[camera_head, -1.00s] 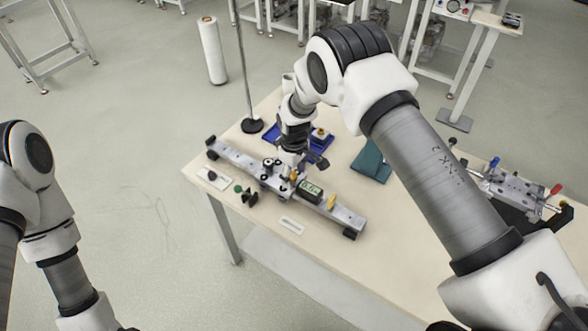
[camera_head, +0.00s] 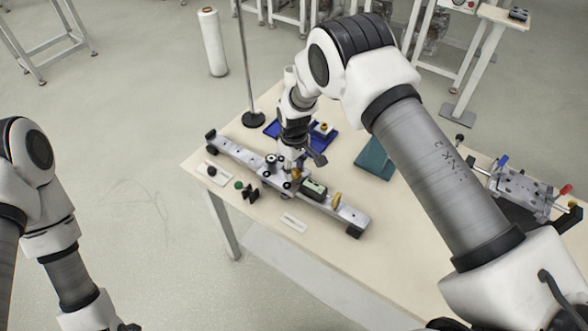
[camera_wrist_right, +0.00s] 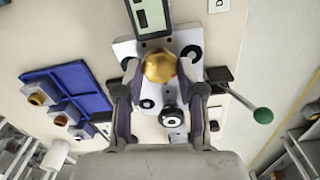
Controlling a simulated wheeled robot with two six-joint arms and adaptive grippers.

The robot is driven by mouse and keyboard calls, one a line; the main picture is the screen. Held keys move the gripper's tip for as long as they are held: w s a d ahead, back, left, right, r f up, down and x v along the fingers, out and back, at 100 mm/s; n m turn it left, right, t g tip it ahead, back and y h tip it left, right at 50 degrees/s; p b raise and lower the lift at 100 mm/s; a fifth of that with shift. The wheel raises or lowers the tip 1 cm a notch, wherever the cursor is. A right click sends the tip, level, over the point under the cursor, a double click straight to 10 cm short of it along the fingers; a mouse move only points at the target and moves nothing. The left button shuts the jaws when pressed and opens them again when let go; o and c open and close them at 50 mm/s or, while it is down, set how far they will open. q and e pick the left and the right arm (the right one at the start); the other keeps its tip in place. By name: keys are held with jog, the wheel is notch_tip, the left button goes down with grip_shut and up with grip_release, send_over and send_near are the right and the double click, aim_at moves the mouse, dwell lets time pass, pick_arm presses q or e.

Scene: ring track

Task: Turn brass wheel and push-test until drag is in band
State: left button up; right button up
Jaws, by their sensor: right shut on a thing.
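A metal rail (camera_head: 235,152) lies diagonally on the table, with a carriage (camera_head: 272,172) near its middle. The brass wheel (camera_wrist_right: 159,67) sits on the carriage's light plate in the right wrist view. My right gripper (camera_wrist_right: 158,78) has a finger on either side of the wheel and is shut on it. In the head view the right gripper (camera_head: 291,160) reaches down to the carriage from above and partly hides it. A small display box (camera_head: 313,188) stands beside the carriage; its reading is not legible. Of my left arm only links show at the left edge.
A blue tray (camera_head: 272,129) with small parts and a teal object (camera_head: 374,158) lie behind the rail. A green ball-ended lever (camera_wrist_right: 263,115) juts out beside the carriage. A metal fixture (camera_head: 523,188) stands at the right.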

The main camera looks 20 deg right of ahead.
jog(key=m+b, duration=0.2)
jog(key=shift+f+m, duration=0.2)
jog(key=shift+m, duration=0.2)
jog(key=shift+m+b, duration=0.55)
jog(key=shift+m, duration=0.55)
jog(key=shift+s, duration=0.1)
jog(key=o, duration=1.1)
jog(key=shift+a, duration=0.1)
jog(key=shift+o, duration=0.2)
jog(key=shift+r, duration=0.15)
